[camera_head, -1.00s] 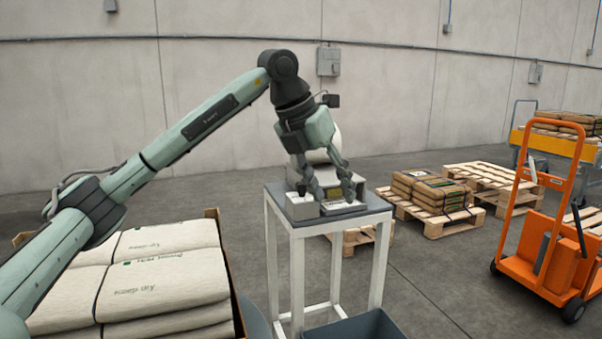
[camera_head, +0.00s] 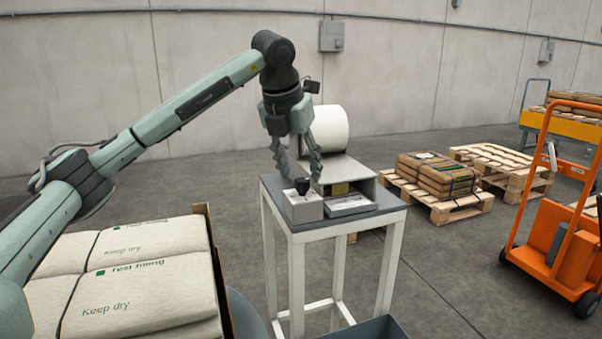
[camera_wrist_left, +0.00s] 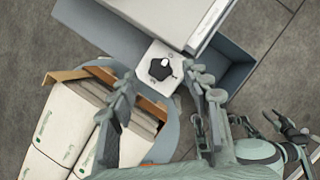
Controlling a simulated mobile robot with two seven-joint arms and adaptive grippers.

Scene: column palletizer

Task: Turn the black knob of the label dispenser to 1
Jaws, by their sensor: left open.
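The label dispenser (camera_head: 345,170) stands on a small white-framed table, with a white roll (camera_head: 329,128) at its back. Its black knob (camera_head: 302,186) sits on top of a light box (camera_head: 304,207) at the front left. My left gripper (camera_head: 299,178) points down over this box, open, with its fingers either side of the knob. In the left wrist view, the knob (camera_wrist_left: 161,69) shows a white pointer mark and lies just beyond the open fingertips. The scale markings are too small to read. Part of my right gripper (camera_wrist_left: 287,123) seems to show at the right there.
A crate of stacked white bags (camera_head: 140,285) stands at the front left. A blue-grey bin (camera_head: 365,330) is by the table's foot. Pallets with brown sacks (camera_head: 437,175) and an orange cart (camera_head: 555,250) stand to the right. Open floor lies between.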

